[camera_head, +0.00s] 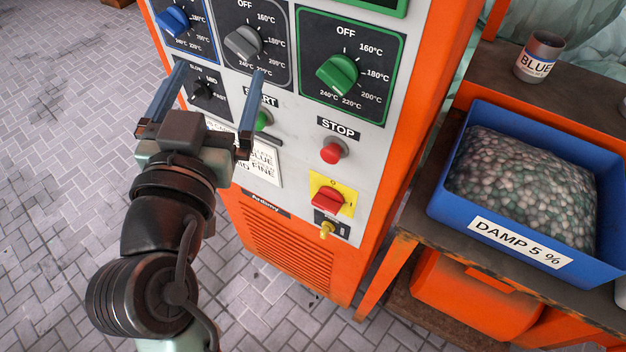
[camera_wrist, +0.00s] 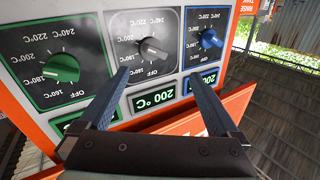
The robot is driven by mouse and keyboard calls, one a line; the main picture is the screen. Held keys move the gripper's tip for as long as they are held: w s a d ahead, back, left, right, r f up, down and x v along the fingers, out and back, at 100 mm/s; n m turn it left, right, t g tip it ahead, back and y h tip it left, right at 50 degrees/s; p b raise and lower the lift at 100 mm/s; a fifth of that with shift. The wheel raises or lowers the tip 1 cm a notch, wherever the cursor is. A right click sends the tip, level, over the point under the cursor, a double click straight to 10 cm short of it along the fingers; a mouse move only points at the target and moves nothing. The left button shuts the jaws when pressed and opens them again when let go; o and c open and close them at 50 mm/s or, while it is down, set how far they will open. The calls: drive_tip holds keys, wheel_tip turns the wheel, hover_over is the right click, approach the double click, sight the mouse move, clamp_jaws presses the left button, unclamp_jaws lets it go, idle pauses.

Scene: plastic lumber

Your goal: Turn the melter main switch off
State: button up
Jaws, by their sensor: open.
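The melter (camera_head: 292,178) is an orange cabinet with a pale front panel. A red rotary switch (camera_head: 328,200) on a yellow plate sits low on the panel, below the red STOP button (camera_head: 331,153). It looks like the main switch. Its handle lies at a slant; I cannot tell surely which mark it points to. My gripper (camera_head: 219,72) is open and empty, in front of the upper left panel, up and left of the red switch. In the wrist view my gripper (camera_wrist: 158,74) points at the dials, and the red switch is out of view.
Blue (camera_head: 173,20), grey (camera_head: 243,42) and green (camera_head: 338,75) temperature dials are near the fingers. A green START button (camera_head: 263,119) is partly behind my gripper. A small yellow part (camera_head: 327,230) sits below the switch. A blue bin (camera_head: 462,210) of pellets stands right.

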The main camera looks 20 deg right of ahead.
drive_tip(key=s+f+m+g+h+b, duration=0.1)
drive_tip(key=s+f+g+b, duration=0.15)
drive_tip(key=f, duration=0.65)
drive_tip(key=s+f+m+g+h+b, duration=0.1)
drive_tip(key=f+h+b, duration=0.15)
drive_tip(key=f, duration=0.55)
drive_tip(key=m+g+h+b, duration=0.2)
drive_tip(key=h+b, duration=0.1)
drive_tip(key=b, duration=0.3)
approach(323, 208)
drive_tip(key=x, duration=0.9)
drive_tip(key=shift+w+d+p, duration=0.1)
drive_tip(key=shift+w+p, duration=0.05)
drive_tip(key=shift+p, duration=0.2)
drive_tip(key=shift+f, duration=0.1)
drive_tip(key=c, duration=1.4)
drive_tip(key=shift+o, duration=0.2)
